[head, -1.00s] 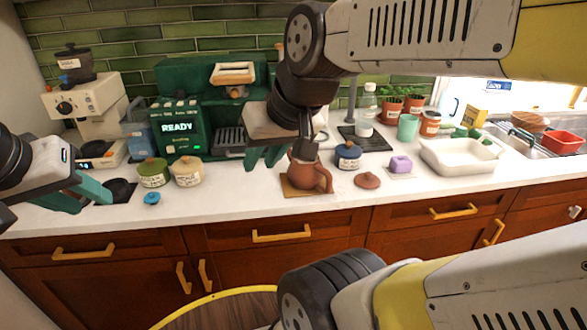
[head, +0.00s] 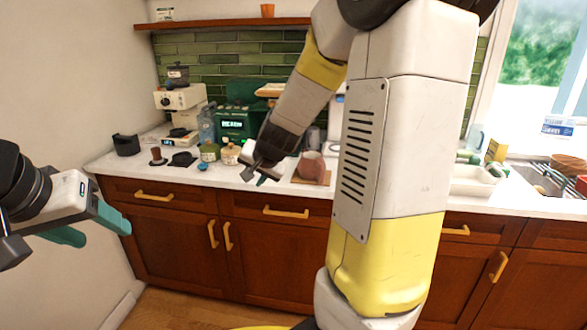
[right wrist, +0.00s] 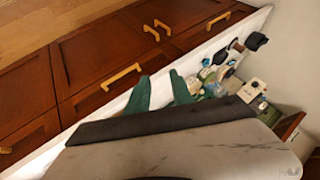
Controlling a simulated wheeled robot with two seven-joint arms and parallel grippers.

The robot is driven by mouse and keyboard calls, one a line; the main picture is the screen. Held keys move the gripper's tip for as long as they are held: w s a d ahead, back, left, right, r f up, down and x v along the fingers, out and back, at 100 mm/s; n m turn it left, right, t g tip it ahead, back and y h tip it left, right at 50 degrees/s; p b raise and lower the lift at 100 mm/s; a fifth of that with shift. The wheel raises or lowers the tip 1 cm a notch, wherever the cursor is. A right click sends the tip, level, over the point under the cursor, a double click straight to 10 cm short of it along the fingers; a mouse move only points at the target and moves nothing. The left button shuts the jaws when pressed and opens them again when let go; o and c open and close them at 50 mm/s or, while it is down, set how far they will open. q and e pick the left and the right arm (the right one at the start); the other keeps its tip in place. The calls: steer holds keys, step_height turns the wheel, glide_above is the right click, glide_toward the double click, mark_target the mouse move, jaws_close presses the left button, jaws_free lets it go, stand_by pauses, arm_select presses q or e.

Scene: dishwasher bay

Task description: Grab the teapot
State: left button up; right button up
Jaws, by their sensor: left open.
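The brown teapot (head: 312,168) stands on a tan mat (head: 303,181) on the white counter in the head view. My right arm passes in front of its right side, so its handle side is hidden. My right gripper (head: 257,179) is just left of the teapot, low over the counter. In the right wrist view its green fingers (right wrist: 160,85) are spread with nothing between them, and I cannot make out the teapot there.
Two lidded jars (head: 210,152) (head: 230,154) stand left of my right gripper, with a small blue lid (head: 203,166) before them. A green coffee machine (head: 236,123) stands behind. A white tray (head: 472,182) and sink (head: 540,180) are right. My arm hides the counter's middle.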

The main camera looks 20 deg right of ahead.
steer(key=w+d+f+m+h, duration=0.2)
steer(key=w+d+f+h, duration=0.1)
steer(key=w+d+f, duration=0.3)
steer(key=m+t+h, duration=0.1)
steer(key=m+h, duration=0.2)
steer(key=h, duration=1.1)
glide_toward(321, 175)
steer(key=x, duration=1.1)
steer(key=shift+w+f, duration=0.1)
steer(key=shift+f, duration=0.1)
jaws_close()
steer(key=shift+r, duration=0.1)
